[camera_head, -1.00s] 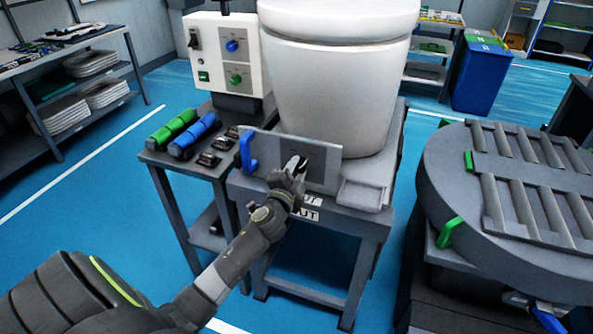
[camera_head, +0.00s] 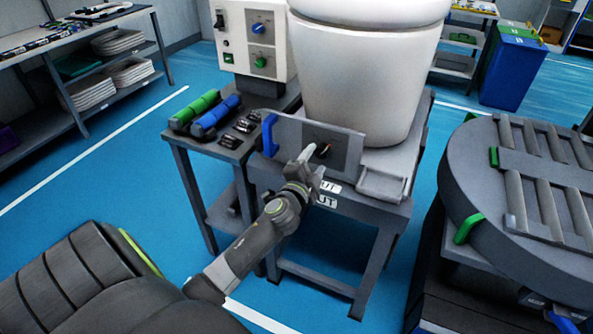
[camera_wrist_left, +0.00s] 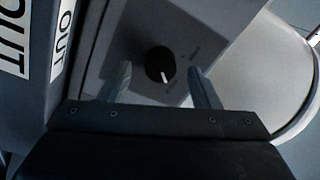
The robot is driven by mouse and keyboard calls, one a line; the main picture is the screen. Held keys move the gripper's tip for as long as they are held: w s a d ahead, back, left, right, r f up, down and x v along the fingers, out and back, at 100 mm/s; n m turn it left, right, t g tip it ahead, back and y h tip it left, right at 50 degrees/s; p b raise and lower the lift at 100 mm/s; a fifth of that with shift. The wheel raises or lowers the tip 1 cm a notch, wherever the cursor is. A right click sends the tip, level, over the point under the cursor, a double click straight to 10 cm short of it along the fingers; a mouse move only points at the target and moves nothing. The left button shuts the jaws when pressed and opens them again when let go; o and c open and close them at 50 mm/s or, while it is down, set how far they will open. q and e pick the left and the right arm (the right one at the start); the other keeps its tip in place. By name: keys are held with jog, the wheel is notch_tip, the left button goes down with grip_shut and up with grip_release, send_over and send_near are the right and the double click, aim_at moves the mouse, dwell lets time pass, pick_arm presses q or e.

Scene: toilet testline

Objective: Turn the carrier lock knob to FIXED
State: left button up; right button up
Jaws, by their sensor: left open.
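The carrier lock knob (camera_head: 322,150) is a small dark knob on the grey panel (camera_head: 346,146) at the front of the stand under the white toilet. In the left wrist view the black knob (camera_wrist_left: 159,64) has a pale pointer mark toward the lower right; the small lettering around it is too blurred to read. My left gripper (camera_head: 312,160) is open in front of the panel. In the wrist view its two fingers (camera_wrist_left: 160,84) stand either side of the knob, apart from it. My right gripper is not in view.
A blue lever (camera_head: 270,135) sits at the panel's left end, and a grey tray (camera_head: 381,184) at its right. Green and blue cylinders (camera_head: 216,117) lie on the side table. A control box (camera_head: 258,42) stands behind. A round roller table (camera_head: 520,200) is at the right.

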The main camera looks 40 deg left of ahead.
pick_arm(q)
jog(key=b+v, duration=0.1)
jog(key=v, duration=1.4)
jog(key=shift+w+f, duration=0.1)
